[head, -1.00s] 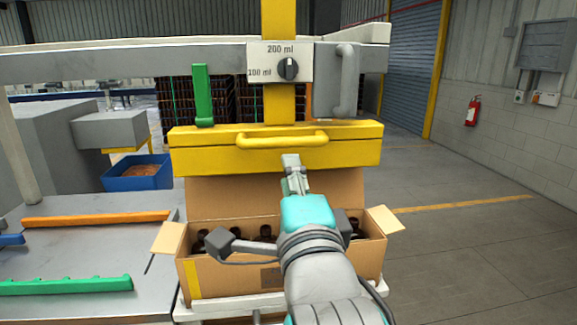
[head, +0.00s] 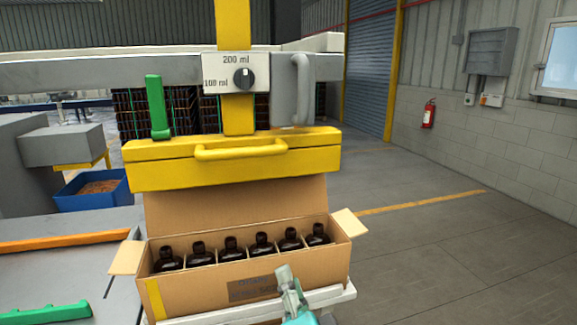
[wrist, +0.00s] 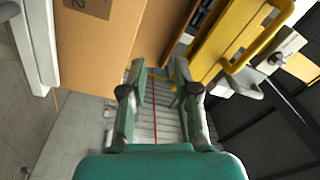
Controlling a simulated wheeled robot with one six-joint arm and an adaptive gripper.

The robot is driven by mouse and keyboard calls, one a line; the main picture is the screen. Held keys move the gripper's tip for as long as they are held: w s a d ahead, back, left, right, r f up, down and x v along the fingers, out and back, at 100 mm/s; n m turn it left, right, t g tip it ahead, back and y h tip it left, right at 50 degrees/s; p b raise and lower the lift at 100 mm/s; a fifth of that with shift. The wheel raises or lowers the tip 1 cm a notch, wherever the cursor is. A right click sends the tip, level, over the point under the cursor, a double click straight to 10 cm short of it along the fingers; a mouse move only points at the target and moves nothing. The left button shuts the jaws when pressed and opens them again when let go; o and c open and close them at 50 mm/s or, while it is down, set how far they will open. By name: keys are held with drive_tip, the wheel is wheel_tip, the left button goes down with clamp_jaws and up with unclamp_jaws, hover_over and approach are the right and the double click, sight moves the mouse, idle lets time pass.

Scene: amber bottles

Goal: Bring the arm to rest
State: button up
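My gripper (head: 290,283) is at the bottom of the head view, in front of the carton's lower right front. In the wrist view my gripper (wrist: 158,75) has its two fingers apart with nothing between them. The open cardboard carton (head: 190,292) holds a row of several dark amber bottles (head: 231,251), standing upright. The carton's side also shows in the wrist view (wrist: 95,45), to the left of the fingers. My gripper is apart from the bottles. Most of my arm is out of the head view.
A yellow bar with a handle (head: 240,150) hangs above the carton, below a dial panel (head: 237,73). A white ledge (head: 260,308) supports the carton. A grey table (head: 60,268) with orange and green strips is on the left. The floor (head: 450,250) at right is clear.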

drive_tip(key=s+d+f+n+g+h, duration=0.1)
drive_tip(key=s+d+f+n, duration=0.1)
drive_tip(key=s+d+f, duration=0.45)
drive_tip(key=s+d+f+n, duration=0.2)
drive_tip(key=s+f, duration=0.2)
drive_tip(key=f, duration=0.5)
drive_tip(key=s+d+f+n+g+h, duration=0.1)
drive_tip(key=s+d+f+n, duration=0.1)
drive_tip(key=s+d+f, duration=0.45)
drive_tip(key=s+d+f+n+h, duration=0.1)
drive_tip(key=s+f+n, duration=0.1)
drive_tip(key=s, duration=0.9)
drive_tip(key=s+d+f+n+g+h, duration=0.1)
drive_tip(key=s+d+f+n, duration=0.1)
drive_tip(key=s, duration=0.9)
drive_tip(key=shift+d+f+g+h, duration=0.2)
drive_tip(key=shift+f+g+h, duration=0.1)
drive_tip(key=shift+f, duration=0.55)
